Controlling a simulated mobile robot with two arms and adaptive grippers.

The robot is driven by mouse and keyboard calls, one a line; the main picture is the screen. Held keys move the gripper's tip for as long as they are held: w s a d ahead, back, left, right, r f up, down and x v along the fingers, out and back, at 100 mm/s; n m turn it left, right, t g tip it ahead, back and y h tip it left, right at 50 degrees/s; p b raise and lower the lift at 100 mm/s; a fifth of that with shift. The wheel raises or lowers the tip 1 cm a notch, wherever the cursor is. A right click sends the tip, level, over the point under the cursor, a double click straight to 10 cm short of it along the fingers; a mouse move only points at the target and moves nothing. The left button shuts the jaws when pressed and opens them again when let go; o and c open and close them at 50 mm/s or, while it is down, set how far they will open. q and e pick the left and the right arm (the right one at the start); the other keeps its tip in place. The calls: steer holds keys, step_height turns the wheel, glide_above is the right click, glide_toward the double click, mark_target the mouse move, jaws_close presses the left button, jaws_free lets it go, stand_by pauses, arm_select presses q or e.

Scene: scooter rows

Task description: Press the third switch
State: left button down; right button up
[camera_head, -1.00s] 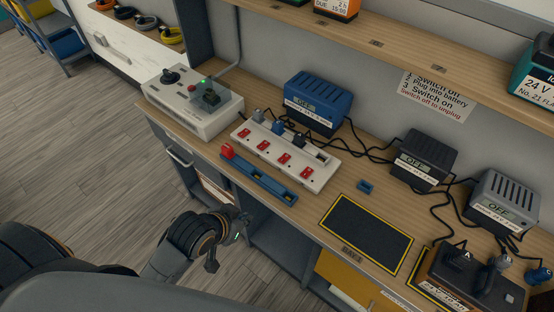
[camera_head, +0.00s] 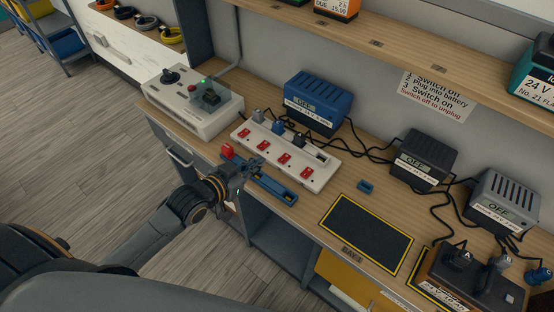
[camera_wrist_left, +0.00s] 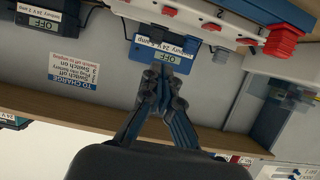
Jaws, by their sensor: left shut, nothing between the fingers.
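A white power strip (camera_head: 318,180) lies on the bench with a row of red switches along its front. The third switch from the left (camera_head: 284,158) is red and unobstructed in the head view. Several plugs stand in the strip's sockets behind the switches. My left gripper (camera_head: 260,165) is shut and empty, in front of the strip near the second and third switches. It appears over the blue rail, apart from the switches. In the left wrist view, the closed fingertips (camera_wrist_left: 165,76) show below the strip (camera_wrist_left: 190,8). My right gripper is not in view.
A blue rail (camera_head: 282,193) with a red block (camera_head: 227,151) at its left end lies before the strip. A blue charger (camera_head: 319,102) reading OFF stands behind it. A white control box (camera_head: 205,120) is left, a dark mat (camera_head: 366,232) right.

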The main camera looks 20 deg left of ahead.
arm_select(q)
steer(key=p, duration=0.1)
glide_above(285, 157)
steer(key=s+a, duration=0.1)
steer(key=s, duration=0.2)
step_height(285, 157, down, 3)
steer(key=shift+s+a+f, duration=0.15)
step_height(285, 157, down, 3)
steer(key=shift+r+p, duration=0.15)
steer(key=shift+p, duration=0.2)
steer(key=shift+s+f, duration=0.2)
steer(key=shift+f, duration=0.55)
steer(key=shift+f, duration=0.1)
steer(key=shift+s+a+f, duration=0.1)
steer(key=shift+f, duration=0.3)
steer(key=shift+s, duration=0.1)
